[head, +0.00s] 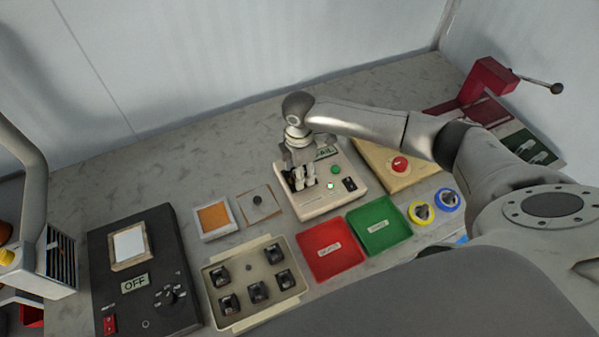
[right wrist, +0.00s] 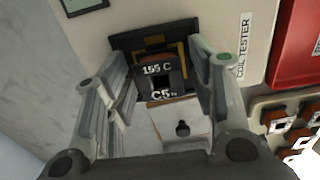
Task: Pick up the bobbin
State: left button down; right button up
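The bobbin (right wrist: 160,75) sits in the dark slot of the pale coil tester (right wrist: 238,20), with "155 C" and "C5" lettering on it in the right wrist view. My right gripper (right wrist: 158,72) has one finger on each side of the bobbin, with gaps visible between the fingers and it. In the head view my right gripper (head: 303,178) reaches down over the left part of the coil tester (head: 318,205) and largely hides the bobbin. Several other dark bobbins (head: 258,292) stand in a beige tray (head: 240,317). My left gripper is not in view.
A red tray (head: 330,250) and a green tray (head: 374,226) lie in front of the tester. A plate with a dark knob (head: 258,200) and an orange-topped square (head: 213,217) stand to its left. A black control box (head: 140,270) stands further left. A board with a red button (head: 400,165) is behind right.

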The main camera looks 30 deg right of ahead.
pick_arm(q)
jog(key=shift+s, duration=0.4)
pick_arm(e)
jog(key=c, duration=0.7)
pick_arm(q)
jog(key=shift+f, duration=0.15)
pick_arm(e)
jog(key=shift+r, duration=0.1)
jog(key=shift+c, duration=0.2)
jog(key=shift+r, duration=0.2)
notch_tip(320, 180, up, 2)
jog(key=shift+r+b, duration=0.15)
jog(key=shift+b, duration=0.75)
pick_arm(q)
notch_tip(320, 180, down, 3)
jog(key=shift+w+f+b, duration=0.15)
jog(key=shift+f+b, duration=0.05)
jog(key=shift+b, duration=0.75)
pick_arm(e)
jog(key=s+a+r, duration=0.7)
jog(key=s+r, duration=0.3)
jog(key=s, duration=0.2)
jog(key=shift+a, duration=0.25)
jog(key=shift+r, duration=0.1)
